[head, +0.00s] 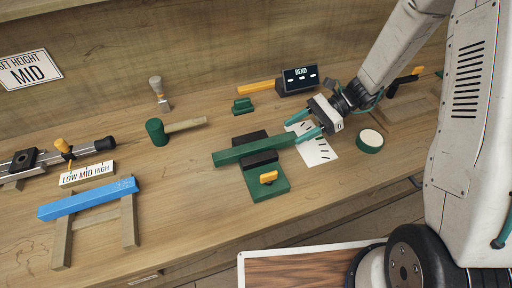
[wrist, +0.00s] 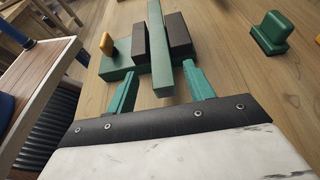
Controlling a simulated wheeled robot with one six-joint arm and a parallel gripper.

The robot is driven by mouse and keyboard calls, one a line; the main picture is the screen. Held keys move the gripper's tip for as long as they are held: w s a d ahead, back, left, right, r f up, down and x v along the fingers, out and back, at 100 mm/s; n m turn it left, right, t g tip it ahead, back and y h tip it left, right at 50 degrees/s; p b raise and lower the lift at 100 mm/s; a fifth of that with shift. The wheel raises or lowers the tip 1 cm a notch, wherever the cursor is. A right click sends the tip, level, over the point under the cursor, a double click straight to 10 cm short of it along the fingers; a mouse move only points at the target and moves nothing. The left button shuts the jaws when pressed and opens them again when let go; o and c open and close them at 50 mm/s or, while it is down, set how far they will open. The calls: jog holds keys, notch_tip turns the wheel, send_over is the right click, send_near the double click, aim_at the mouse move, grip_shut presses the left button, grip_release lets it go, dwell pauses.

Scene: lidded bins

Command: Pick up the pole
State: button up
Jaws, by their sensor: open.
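A long green square pole (head: 240,152) lies across a green vise-like fixture (head: 276,189), between its dark jaw blocks. The pole also shows in the wrist view (wrist: 160,50), with its near end toward me. My gripper (head: 293,132) is open at the pole's right end. In the wrist view the green fingers (wrist: 160,70) appear on either side of the pole's near end, with gaps visible. I cannot tell the exact height between them. A blue bar (head: 88,198) rests on wooden supports at the left.
A green mallet (head: 157,131), a small green block (head: 242,105), a dark "BEND" box (head: 299,79) and a round green-rimmed disc (head: 370,141) lie around on the wooden bench. A white marked sheet (head: 318,152) lies under my gripper. Bare bench lies between the blue bar and the fixture.

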aim_at(280, 138)
jog(key=x, duration=0.5)
jog(key=shift+a, duration=0.15)
jog(key=shift+r, duration=0.1)
jog(key=c, duration=1.1)
jog(key=shift+c, duration=0.2)
